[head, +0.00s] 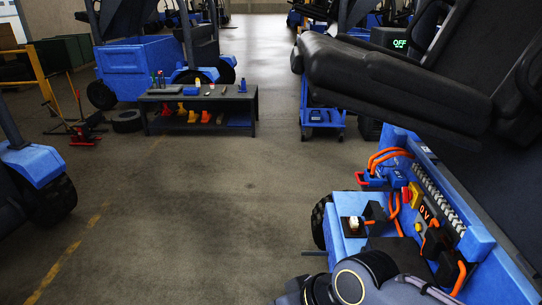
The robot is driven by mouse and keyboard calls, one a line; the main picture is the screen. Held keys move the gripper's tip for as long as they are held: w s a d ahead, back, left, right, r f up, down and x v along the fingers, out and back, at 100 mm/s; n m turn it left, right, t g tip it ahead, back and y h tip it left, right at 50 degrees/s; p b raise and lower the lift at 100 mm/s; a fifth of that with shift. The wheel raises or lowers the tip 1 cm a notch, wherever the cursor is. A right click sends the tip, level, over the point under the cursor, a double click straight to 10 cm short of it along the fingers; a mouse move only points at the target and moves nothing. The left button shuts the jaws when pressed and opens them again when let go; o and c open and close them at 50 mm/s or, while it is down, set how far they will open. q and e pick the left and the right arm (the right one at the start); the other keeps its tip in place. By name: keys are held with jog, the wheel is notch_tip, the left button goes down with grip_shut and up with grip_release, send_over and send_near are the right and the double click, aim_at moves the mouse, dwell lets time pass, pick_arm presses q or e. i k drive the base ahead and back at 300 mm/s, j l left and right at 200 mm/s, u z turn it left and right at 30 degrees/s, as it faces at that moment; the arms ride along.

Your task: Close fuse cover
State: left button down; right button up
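The open electrical bay of a blue forklift is at the lower right. On its blue ledge (347,247) sits a small black unit with a pale piece (354,223) on top. A black block (375,212) stands beside it. I cannot tell for sure which part is the fuse cover; this block may be it, standing open. My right arm (345,287) comes in at the bottom, in front of the bay. Its gripper cannot be made out among the dark parts there, so its opening is unclear. My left gripper is not in view.
A low black tool table (200,97) stands farther back. The floor at centre left is clear.

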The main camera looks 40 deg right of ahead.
aim_at(374, 211)
jog(key=i+z, duration=0.3)
jog(key=i, duration=0.3)
jog(key=i+j+z, duration=0.25)
jog(key=i, duration=0.3)
jog(key=i+z, duration=0.15)
jog(key=z, duration=0.3)
jog(key=i+z, duration=0.15)
jog(key=z, duration=0.3)
jog(key=i+z, duration=0.1)
jog(key=z, duration=0.35)
jog(key=i+z, duration=0.15)
jog(key=z, duration=0.25)
jog(key=i+z, duration=0.15)
jog(key=z, duration=0.25)
jog(key=i+l+z, duration=0.1)
jog(key=z, duration=0.35)
jog(key=i+z, duration=0.2)
jog(key=z, duration=0.2)
jog(key=i+j+z, duration=0.1)
jog(key=z, duration=0.35)
